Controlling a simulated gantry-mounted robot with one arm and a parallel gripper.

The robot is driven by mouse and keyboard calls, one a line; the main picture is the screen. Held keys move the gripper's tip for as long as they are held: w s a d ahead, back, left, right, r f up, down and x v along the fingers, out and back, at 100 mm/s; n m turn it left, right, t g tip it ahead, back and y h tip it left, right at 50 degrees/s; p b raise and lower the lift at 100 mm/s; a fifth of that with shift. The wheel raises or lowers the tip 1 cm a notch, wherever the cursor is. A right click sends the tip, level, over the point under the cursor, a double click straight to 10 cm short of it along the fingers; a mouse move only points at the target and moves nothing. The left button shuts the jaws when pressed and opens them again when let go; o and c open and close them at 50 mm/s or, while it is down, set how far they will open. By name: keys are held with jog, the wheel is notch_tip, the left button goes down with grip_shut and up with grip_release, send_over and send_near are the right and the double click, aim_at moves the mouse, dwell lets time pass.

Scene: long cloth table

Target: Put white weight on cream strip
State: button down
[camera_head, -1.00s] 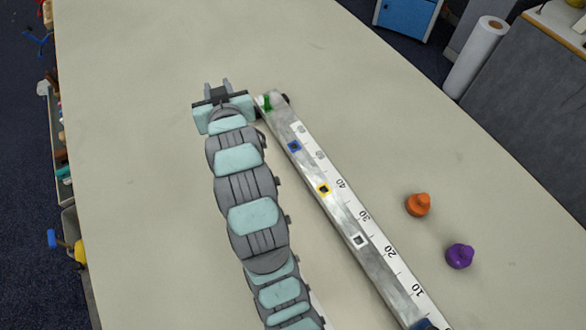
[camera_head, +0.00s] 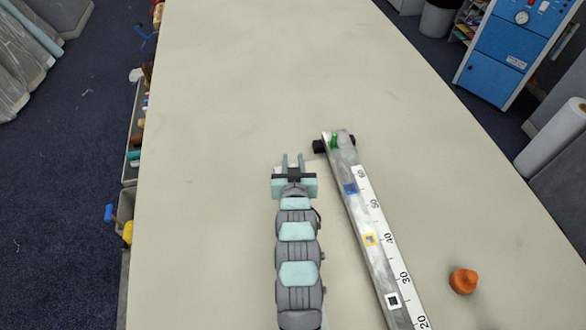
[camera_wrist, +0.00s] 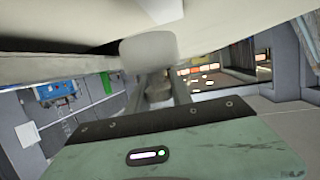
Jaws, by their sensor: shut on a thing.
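In the wrist view my gripper (camera_wrist: 157,82) is shut on the white weight (camera_wrist: 150,52), a pale rounded piece at the fingertips. The pale tabletop shows close beyond it. I cannot tell whether the weight touches the table. In the head view my gripper (camera_head: 293,160) points toward the far end of the table, left of the ruled rail. The weight is not discernible there. A slightly paler patch shows beside the gripper, perhaps the cream strip (camera_head: 280,168). My arm hides most of that area.
An orange weight (camera_head: 463,281) stands right. The far table is clear.

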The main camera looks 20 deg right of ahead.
jog(key=shift+f, duration=1.85)
jog(key=shift+r, duration=0.1)
jog(key=c, duration=1.1)
grip_release()
jog(key=shift+c, duration=0.2)
jog(key=shift+s+a+r+p, duration=0.15)
jog(key=shift+s+r+p, duration=0.1)
jog(key=shift+s+p, duration=0.1)
jog(key=p+v, duration=0.2)
jog(key=v, duration=0.9)
jog(key=shift+f, duration=0.1)
